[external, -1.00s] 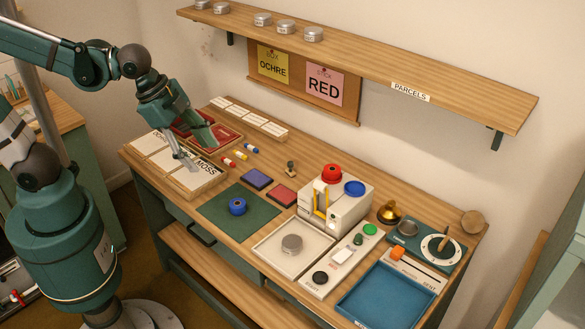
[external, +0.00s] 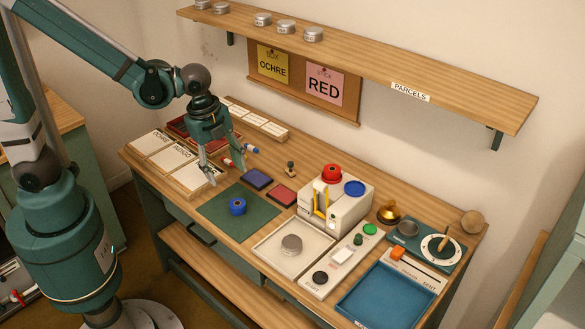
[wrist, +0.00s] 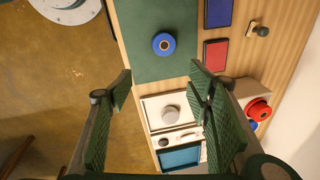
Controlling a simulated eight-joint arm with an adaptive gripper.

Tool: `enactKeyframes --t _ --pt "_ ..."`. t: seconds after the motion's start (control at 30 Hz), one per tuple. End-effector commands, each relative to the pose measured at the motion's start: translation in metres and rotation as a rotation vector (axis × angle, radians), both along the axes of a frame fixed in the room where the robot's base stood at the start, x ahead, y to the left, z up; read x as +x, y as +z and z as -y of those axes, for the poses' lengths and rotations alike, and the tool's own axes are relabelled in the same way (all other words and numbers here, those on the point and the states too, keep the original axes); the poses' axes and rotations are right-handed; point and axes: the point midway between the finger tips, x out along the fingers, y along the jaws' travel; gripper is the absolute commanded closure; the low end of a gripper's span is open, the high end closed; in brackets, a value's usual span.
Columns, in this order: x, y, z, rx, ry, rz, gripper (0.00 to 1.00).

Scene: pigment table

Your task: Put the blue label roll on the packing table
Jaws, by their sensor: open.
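The blue label roll (external: 237,206), with a dark centre, lies flat on the green mat (external: 215,208) at the front of the wooden worktable (external: 275,163). It also shows on the mat in the wrist view (wrist: 164,44), in the upper middle. My gripper (external: 224,173) points down, open and empty. It is above and behind the roll in the external view, apart from it. In the wrist view its fingers (wrist: 160,85) are spread, with the roll beyond the tips. No table is marked as the packing table, so I cannot tell which one it is.
Blue and red pads (external: 257,178) lie behind the mat. A white machine (external: 335,205) with a red knob and a blue disc stands to the right. A white tray (external: 265,245) and a blue tray (external: 385,300) sit along the front. Labelled boxes (external: 185,180) stand at left.

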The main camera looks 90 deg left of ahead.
Motion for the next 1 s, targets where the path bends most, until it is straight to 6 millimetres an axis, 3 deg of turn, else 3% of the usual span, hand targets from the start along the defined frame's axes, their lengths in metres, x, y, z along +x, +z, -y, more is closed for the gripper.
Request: enactKeyframes --t 0.6,1.0 --pt "0.018 -0.076 -0.030 0.008 -0.280 -0.138 0.50" --pt "0.018 -0.084 -0.032 0.006 -0.312 -0.153 0.50"
